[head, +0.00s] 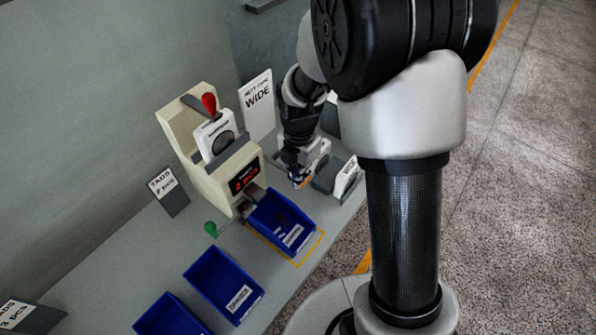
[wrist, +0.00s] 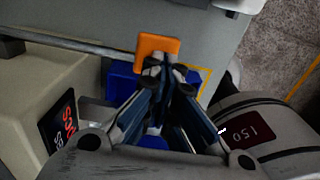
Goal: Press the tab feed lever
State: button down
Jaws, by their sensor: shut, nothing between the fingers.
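The cream machine (head: 223,160) stands against the wall with a red-knobbed lever (head: 209,103) at its top. A green knob (head: 211,229) on a thin rod sits low at its front left. My gripper (head: 302,181) is to the right of the machine, over the far side of the blue bin. In the wrist view my gripper (wrist: 169,78) is shut and empty. A flat orange piece (wrist: 158,45) shows just beyond the fingertips; I cannot tell whether they touch. A grey rod (wrist: 70,43) runs towards it from the left; whether they join is unclear.
A blue bin (head: 292,240) stands before the machine in a yellow outline. Two more blue bins (head: 243,302) (head: 170,318) are nearer. A TABS card (head: 168,190) stands left of the machine; a WIDE card (head: 257,105) stands behind. The machine's red display (wrist: 68,117) is close at left.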

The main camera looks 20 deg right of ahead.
jog(key=shift+r, duration=0.1)
jog(key=shift+r+p, duration=0.7)
jog(key=shift+r, duration=0.05)
